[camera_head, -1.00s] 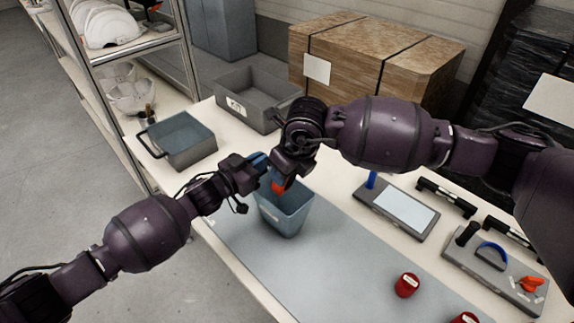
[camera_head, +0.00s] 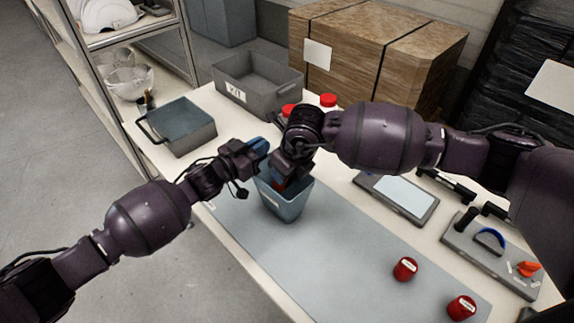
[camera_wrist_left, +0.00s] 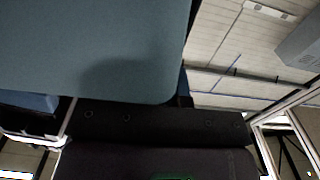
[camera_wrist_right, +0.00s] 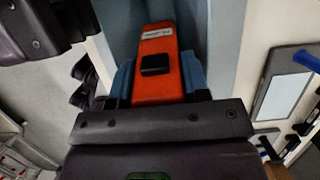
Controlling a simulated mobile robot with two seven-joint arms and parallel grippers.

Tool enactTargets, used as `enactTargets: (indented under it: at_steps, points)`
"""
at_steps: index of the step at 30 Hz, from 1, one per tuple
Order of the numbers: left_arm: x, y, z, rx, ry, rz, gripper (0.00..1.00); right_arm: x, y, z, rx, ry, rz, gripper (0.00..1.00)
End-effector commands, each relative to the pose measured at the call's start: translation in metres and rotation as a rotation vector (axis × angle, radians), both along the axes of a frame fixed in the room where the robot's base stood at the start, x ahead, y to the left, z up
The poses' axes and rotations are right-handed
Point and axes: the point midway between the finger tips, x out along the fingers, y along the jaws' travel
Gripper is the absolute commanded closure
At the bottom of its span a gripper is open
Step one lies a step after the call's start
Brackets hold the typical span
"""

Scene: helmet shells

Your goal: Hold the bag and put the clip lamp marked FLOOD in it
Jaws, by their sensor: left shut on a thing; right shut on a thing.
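The bag (camera_head: 286,207) is a blue-grey open-topped container standing on the grey mat. My left gripper (camera_head: 260,146) is shut on its rim at the left far side; its blue wall fills much of the left wrist view (camera_wrist_left: 90,45). My right gripper (camera_head: 284,180) points down into the bag's mouth and is shut on an orange-red clip lamp (camera_wrist_right: 157,62). The lamp has a black button and a small white label whose print is too small to read surely. In the head view the lamp is mostly hidden by the gripper and the bag's rim.
A grey crate (camera_head: 258,88), a blue-grey bin (camera_head: 180,128) and a large wooden box (camera_head: 375,45) are behind. A tool tray (camera_head: 490,255) is at the right. The mat's middle is clear.

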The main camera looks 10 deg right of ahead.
Motion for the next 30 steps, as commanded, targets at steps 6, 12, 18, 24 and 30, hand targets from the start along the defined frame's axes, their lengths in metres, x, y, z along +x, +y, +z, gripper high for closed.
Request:
enactTargets:
  at_steps: [6, 12, 18, 24, 30]
  points:
    - [0.000, 0.000, 0.000, 0.000, 0.000, 0.000, 1.00, -0.001, 0.000, -0.011, 0.000, 0.002, -0.001, 0.83]
    - [0.000, 0.000, 0.000, 0.000, 0.000, 0.000, 1.00, 0.000, 0.000, -0.017, 0.001, 0.001, 0.000, 0.83]
    - [0.000, 0.000, 0.000, 0.001, 0.001, 0.000, 1.00, 0.000, 0.000, -0.018, 0.000, 0.000, 0.000, 0.83]
    - [0.000, 0.000, 0.000, 0.000, 0.000, 0.000, 1.00, 0.000, 0.000, -0.017, 0.000, 0.000, 0.000, 0.38]
    - [0.000, 0.000, 0.000, 0.000, 0.000, 0.000, 1.00, 0.000, 0.000, -0.017, 0.000, 0.000, 0.000, 0.28]
